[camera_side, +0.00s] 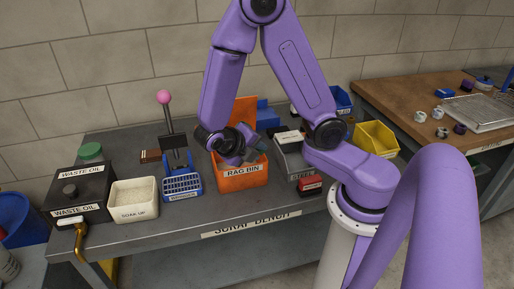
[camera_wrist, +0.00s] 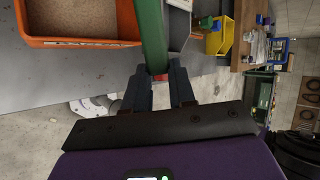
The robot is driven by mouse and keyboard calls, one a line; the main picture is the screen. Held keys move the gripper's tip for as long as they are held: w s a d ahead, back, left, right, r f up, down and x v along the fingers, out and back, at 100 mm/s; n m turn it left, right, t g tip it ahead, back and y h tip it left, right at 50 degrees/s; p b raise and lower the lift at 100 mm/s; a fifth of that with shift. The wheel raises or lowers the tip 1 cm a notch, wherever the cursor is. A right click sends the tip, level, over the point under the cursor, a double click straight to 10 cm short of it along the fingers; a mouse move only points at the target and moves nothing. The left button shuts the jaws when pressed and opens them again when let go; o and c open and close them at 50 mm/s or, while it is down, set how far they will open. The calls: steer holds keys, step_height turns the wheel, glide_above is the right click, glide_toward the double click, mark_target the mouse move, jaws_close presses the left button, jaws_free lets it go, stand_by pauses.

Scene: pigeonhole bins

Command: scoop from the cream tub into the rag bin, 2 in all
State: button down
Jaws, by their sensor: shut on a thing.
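The cream tub (camera_side: 134,210), labelled SOAK UP, stands at the left of the bench, holding pale granules. The orange rag bin (camera_side: 243,182) stands right of it, past a blue rack. In the wrist view the rag bin (camera_wrist: 28,42) is at upper left, with a tan grainy surface inside. My gripper (camera_side: 250,158) is low over the rag bin in the side view. In the wrist view my gripper (camera_wrist: 164,76) is shut on a green handle (camera_wrist: 152,35), which runs up out of frame. The far end of the held tool is hidden, so its load cannot be told.
A blue rack (camera_side: 183,186) with a pink-topped lever (camera_side: 164,97) stands between tub and rag bin. A black waste oil box (camera_side: 80,190) is far left. A grey bin (camera_side: 292,160) and a yellow bin (camera_side: 375,138) are to the right. The bench front is mostly clear.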

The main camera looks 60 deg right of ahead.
steer(key=shift+w+a+f+n+g+h, duration=0.3)
steer(key=shift+f+n+g+h, duration=0.4)
steer(key=shift+h, duration=1.6)
steer(key=shift+w+a+f+n+g+h, duration=0.15)
steer(key=shift+a+f+n+g+h, duration=0.5)
steer(key=shift+h, duration=1.65)
steer(key=shift+w+a+f+n+g+h, duration=0.1)
steer(key=shift+w+f+n+g+h, duration=0.2)
steer(key=shift+f+n+h, duration=1.35)
steer(key=shift+s+r+m+h, duration=0.1)
steer(key=shift+r+m+h, duration=0.5)
steer(key=shift+r, duration=0.25)
